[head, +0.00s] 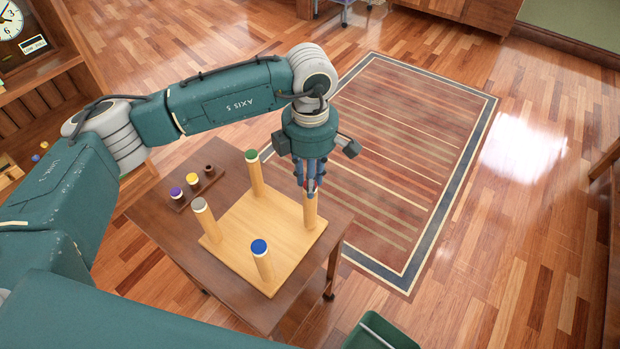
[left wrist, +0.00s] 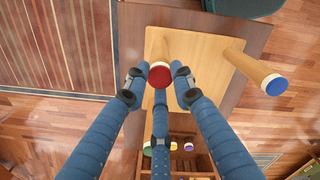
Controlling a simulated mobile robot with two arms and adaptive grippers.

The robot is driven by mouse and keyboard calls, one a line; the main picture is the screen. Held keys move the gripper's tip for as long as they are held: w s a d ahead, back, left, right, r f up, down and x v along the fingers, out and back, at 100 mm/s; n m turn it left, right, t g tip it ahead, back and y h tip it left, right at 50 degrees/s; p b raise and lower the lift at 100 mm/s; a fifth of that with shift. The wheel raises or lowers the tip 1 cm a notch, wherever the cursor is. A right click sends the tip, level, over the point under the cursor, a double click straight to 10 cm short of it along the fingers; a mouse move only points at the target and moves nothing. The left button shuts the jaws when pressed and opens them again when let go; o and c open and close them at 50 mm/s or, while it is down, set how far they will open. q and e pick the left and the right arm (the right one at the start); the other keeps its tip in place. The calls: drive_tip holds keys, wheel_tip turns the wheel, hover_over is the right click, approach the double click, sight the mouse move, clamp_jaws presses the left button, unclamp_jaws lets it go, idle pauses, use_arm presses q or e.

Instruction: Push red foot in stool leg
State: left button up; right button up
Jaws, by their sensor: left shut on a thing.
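The upturned wooden stool (head: 288,241) lies seat-down on the table with its legs pointing up. My left gripper (head: 312,189) is over the right leg (head: 310,212), its fingers closed around the red foot (left wrist: 160,75). In the left wrist view the foot lines up with the top of that leg (left wrist: 181,47). I cannot tell how deep it sits in the leg. The other legs carry a green foot (head: 251,155), a grey-white foot (head: 199,205) and a blue foot (head: 259,247), which also shows in the left wrist view (left wrist: 275,85). My right gripper is out of view.
A striped rug (head: 410,150) covers the floor beyond. A green container (head: 380,334) stands at the bottom right.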

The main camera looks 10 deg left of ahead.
use_arm(q)
drive_tip(key=shift+f+b, duration=0.45)
drive_tip(key=shift+b, duration=0.1)
idle(0.8)
drive_tip(key=o, duration=1.3)
drive_tip(key=shift+c, duration=0.2)
drive_tip(key=shift+r, duration=0.15)
drive_tip(key=shift+r+p, duration=1.05)
drive_tip(key=shift+r, duration=1.8)
